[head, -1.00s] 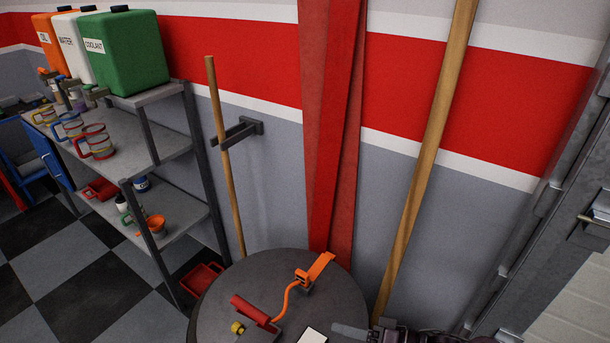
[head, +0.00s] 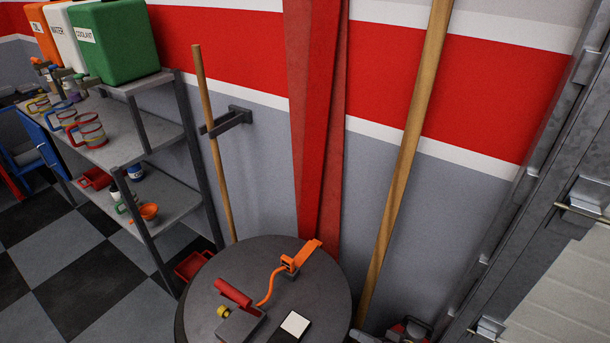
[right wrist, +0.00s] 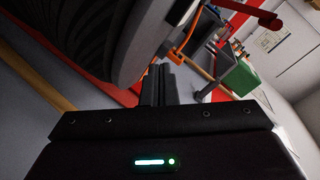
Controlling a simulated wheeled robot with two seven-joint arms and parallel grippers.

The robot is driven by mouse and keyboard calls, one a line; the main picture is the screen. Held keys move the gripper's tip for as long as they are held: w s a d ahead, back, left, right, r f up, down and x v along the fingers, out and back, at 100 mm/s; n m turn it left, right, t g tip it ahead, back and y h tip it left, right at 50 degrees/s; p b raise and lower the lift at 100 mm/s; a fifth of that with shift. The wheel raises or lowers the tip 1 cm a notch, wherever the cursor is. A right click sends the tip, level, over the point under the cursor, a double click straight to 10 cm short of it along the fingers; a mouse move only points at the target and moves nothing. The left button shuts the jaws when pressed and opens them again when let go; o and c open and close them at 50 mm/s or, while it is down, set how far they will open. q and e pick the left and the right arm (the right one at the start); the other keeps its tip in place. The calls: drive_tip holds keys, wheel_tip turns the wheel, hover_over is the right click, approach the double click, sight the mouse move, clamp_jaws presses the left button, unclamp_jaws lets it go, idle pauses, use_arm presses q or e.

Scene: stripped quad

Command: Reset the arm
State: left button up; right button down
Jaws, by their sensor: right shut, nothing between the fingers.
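My right gripper (right wrist: 160,80) shows in the right wrist view with its two dark fingers together and nothing between them. In the head view, only a small part of my right gripper (head: 362,337) shows at the bottom edge, just right of the drum. The dark round drum (head: 215,285) carries a curved orange lever (head: 290,265), a red-handled piece (head: 234,293) with a yellow knob, and a black-and-white block (head: 294,324). The gripper appears apart from these. My left gripper is not in view.
A grey shelf (head: 160,145) at left holds mugs and orange, white and green canisters (head: 115,42). Red beams (head: 320,130) and wooden poles (head: 400,180) lean on the wall behind the drum. A metal door frame (head: 530,220) is at right. The checkered floor at lower left is clear.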

drive_tip(key=s+d+f+g+h, duration=0.1)
drive_tip(key=s+d+f+h, duration=0.1)
drive_tip(key=s+f, duration=0.35)
drive_tip(key=s+d+f+g+h, duration=0.1)
drive_tip(key=s+d+f+h, duration=0.2)
drive_tip(key=f, duration=0.6)
drive_tip(key=s+d+f+g+h, duration=0.15)
drive_tip(key=s+f, duration=0.25)
drive_tip(key=f, duration=0.4)
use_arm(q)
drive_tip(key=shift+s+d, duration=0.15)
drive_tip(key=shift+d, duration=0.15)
use_arm(e)
drive_tip(key=s+d+f+n+g+h, duration=0.1)
drive_tip(key=s+f, duration=0.4)
drive_tip(key=s, duration=0.6)
drive_tip(key=s+d+f+n+g+h, duration=0.1)
drive_tip(key=s+f+g+h, duration=0.2)
drive_tip(key=s, duration=0.8)
drive_tip(key=shift+s+d+f+n+g, duration=0.3)
drive_tip(key=shift+d+f+g, duration=0.1)
drive_tip(key=shift+f, duration=0.5)
